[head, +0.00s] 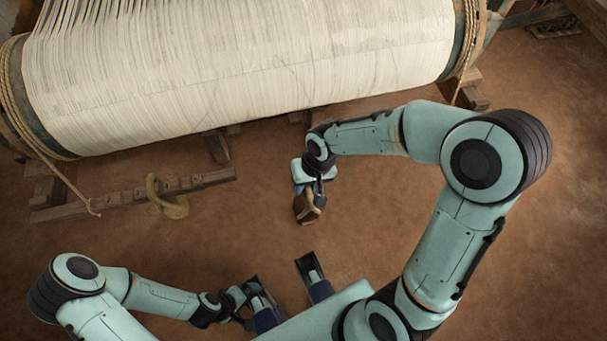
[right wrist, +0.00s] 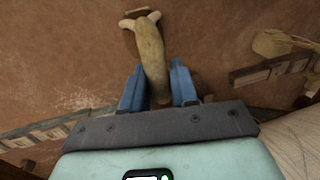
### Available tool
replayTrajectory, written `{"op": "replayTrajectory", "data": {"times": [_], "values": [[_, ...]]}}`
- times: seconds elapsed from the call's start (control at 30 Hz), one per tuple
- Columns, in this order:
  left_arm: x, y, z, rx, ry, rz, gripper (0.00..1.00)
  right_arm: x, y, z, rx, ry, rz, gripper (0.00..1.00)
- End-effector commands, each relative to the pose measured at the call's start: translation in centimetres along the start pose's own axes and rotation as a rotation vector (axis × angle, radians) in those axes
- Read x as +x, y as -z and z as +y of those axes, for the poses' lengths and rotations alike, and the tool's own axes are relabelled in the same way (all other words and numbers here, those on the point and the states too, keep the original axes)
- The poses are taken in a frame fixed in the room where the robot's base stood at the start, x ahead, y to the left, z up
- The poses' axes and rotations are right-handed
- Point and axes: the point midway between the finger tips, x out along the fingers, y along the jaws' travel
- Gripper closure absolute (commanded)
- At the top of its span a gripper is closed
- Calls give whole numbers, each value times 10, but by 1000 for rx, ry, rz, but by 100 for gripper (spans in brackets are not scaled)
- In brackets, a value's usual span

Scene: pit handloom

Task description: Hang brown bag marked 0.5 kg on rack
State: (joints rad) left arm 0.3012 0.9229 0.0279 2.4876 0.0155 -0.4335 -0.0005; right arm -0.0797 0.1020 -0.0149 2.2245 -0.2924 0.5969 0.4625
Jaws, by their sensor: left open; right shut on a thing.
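My right gripper (head: 315,188) is shut on a brown bag (head: 305,208), above the bare floor below the loom's cloth roll. In the right wrist view, a thick tan part (right wrist: 152,58) runs between the blue fingers (right wrist: 157,85). The bag's brown end (right wrist: 138,17) lies beyond them. No weight mark is readable. A low wooden bar with small fittings, apparently the rack (head: 120,197), stands to the left, apart from the bag. My left gripper (head: 284,278) is open and empty near the bottom middle of the head view.
A tan looped thing (head: 170,200) is at the wooden bar; it also shows in the right wrist view (right wrist: 272,42). The loom's wide roll of white threads (head: 240,65) fills the top, with ropes at both ends. Brown floor (head: 225,245) between bar and arms is clear.

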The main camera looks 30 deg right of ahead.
Motion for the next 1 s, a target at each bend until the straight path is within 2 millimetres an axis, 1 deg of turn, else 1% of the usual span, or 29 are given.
{"op": "replayTrajectory", "data": {"times": [0.7,1.0], "values": [[-1,-1,0,0,1,-3,0,-7,-62,-2,-1,1,2,100],[-1,-1,0,0,1,-3,0,-9,-83,-2,-1,1,2,100]]}}
